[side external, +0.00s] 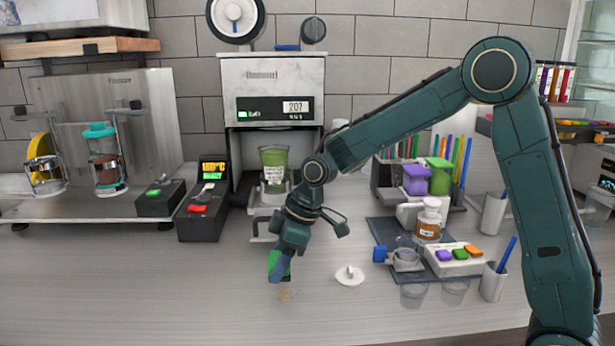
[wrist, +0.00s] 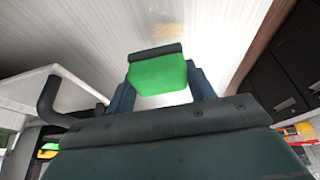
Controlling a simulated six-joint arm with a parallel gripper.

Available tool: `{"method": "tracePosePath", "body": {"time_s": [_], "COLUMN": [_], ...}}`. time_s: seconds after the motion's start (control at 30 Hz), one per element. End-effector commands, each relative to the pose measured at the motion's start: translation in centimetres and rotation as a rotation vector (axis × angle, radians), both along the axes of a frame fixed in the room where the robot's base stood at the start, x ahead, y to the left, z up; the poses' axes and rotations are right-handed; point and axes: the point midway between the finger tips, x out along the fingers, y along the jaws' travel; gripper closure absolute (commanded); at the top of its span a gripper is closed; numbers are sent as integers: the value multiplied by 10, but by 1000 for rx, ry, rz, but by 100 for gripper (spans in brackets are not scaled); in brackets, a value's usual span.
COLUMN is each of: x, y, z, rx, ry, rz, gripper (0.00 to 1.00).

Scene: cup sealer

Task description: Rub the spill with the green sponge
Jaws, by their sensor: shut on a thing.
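The green sponge (side external: 281,265) is held in my gripper (side external: 277,277), low over the counter. In the wrist view the sponge (wrist: 158,77) sits between the two fingers of my gripper (wrist: 160,84), with a dark strip along its far edge. The spill (side external: 285,295) is a small brownish patch on the counter, just below and in front of the sponge in the side view. In the wrist view the spill (wrist: 163,37) shows faint and blurred beyond the sponge. The sponge appears apart from the spill; its exact height over the counter is hard to tell.
A white lid-like disc (side external: 350,276) lies right of my gripper. The cup sealer (side external: 272,75) with a green cup (side external: 273,168) stands behind. A dark mat (side external: 382,232) with a jar and a button box lies further right. The front-left counter (side external: 130,290) is clear.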

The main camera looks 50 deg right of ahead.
Motion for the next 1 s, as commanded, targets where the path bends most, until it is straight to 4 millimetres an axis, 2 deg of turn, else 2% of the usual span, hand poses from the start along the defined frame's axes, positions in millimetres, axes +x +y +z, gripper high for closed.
{"method": "tracePosePath", "body": {"time_s": [0.33, 0.4, 0.43, 0.47, 0.83, 1.0], "x": [-1, -1, -3, -5, -30, -17], "y": [0, 0, 4, 6, 30, 17], "z": [-33, -45, -42, -41, -44, -43], "rx": [-1, -1, 0, 0, -1, 0], "ry": [3, 4, 0, 0, 2, 1], "rz": [-1, 0, 3, 3, 4, -2], "gripper": [68, 68, 67, 71, 71, 71]}}
